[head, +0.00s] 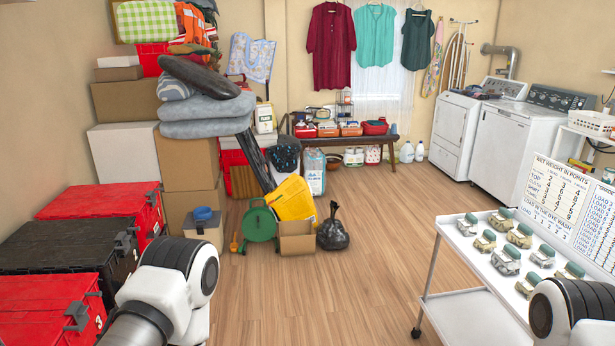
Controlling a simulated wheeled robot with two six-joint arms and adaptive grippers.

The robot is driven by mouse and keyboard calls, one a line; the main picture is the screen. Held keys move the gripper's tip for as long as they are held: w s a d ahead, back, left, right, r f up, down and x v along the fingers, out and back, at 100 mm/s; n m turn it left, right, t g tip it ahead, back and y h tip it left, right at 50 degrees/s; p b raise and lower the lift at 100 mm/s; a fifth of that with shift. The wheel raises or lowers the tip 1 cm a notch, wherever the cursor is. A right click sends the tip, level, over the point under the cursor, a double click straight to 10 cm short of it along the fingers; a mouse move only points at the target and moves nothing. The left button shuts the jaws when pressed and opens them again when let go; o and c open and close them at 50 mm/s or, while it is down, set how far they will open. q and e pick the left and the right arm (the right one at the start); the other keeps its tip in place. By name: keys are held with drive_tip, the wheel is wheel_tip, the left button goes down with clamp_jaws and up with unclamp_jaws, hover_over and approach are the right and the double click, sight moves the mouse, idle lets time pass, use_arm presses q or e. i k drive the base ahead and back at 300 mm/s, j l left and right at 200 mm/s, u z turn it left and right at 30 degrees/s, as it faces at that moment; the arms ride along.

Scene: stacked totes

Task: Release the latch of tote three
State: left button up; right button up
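Tote three is a red tote (40,292) at the lower left of the head view, marked with a white 3 on its end. Its grey latch (78,316) sits at the lid's right edge; I cannot tell whether it is fastened. The picture's edge cuts off the tote's near part. A link of my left arm stands just right of the tote, and a link of my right arm shows at the lower right. Neither gripper is in view.
A black tote (62,247) and another red tote (105,203) stand behind tote three, each with a latch. Boxes and a black bag (333,232) lie beyond. The middle floor (310,295) is clear.

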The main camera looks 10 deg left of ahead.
sight(77, 309)
drive_tip(key=i+l+u, duration=0.15)
drive_tip(key=i+u, duration=0.3)
drive_tip(key=i, duration=0.2)
drive_tip(key=i+l+u, duration=0.45)
drive_tip(key=i, duration=0.15)
drive_tip(key=i+l+u, duration=0.9)
drive_tip(key=l+u, duration=0.25)
drive_tip(key=i+l+u, duration=0.15)
drive_tip(key=l+u, duration=0.2)
drive_tip(key=l, duration=0.15)
drive_tip(key=l+u, duration=0.75)
drive_tip(key=l, duration=0.3)
drive_tip(key=i, duration=0.05)
